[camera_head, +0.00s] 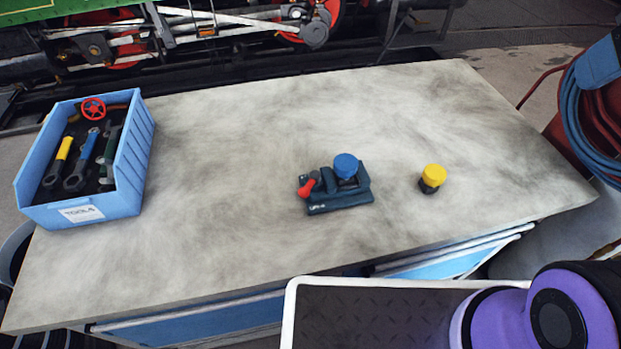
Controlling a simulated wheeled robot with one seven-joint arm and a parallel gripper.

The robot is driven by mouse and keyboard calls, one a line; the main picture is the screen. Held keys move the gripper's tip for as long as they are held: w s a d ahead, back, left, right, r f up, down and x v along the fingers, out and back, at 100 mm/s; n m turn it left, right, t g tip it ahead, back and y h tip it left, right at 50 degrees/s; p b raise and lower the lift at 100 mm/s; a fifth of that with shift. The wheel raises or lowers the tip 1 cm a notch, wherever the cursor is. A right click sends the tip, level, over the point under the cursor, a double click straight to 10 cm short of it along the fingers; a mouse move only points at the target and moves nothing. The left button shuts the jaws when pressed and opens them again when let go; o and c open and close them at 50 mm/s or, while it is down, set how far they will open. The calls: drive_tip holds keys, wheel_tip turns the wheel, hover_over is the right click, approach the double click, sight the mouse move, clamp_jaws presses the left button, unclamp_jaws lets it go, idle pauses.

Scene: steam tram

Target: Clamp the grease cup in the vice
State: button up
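A small dark teal vice (338,200) sits on the grey worktop near its middle. Its red handle (307,188) is at its left end. A cup with a round blue top (346,165) stands at the vice, seemingly between or just behind its jaws; I cannot tell whether it is clamped. A small cup with a yellow top (433,176) and dark base stands upright on the worktop to the right, apart from the vice. I cannot tell from looks which is the grease cup. My gripper is not in view; only purple links of my arm show at the bottom right.
The worktop (230,140) is otherwise clear. A blue tool crate (130,165) with several tools and a red valve wheel (93,108) stands at its left end. The steam tram's wheels and rods (300,30) are behind. A blue hose coil (590,130) hangs at the right.

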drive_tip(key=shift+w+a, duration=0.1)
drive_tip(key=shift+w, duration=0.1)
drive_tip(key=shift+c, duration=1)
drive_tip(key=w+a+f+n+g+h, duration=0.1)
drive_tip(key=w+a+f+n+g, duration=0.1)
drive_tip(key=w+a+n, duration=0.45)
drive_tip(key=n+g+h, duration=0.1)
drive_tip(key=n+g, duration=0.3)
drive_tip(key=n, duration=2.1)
hover_over(310, 181)
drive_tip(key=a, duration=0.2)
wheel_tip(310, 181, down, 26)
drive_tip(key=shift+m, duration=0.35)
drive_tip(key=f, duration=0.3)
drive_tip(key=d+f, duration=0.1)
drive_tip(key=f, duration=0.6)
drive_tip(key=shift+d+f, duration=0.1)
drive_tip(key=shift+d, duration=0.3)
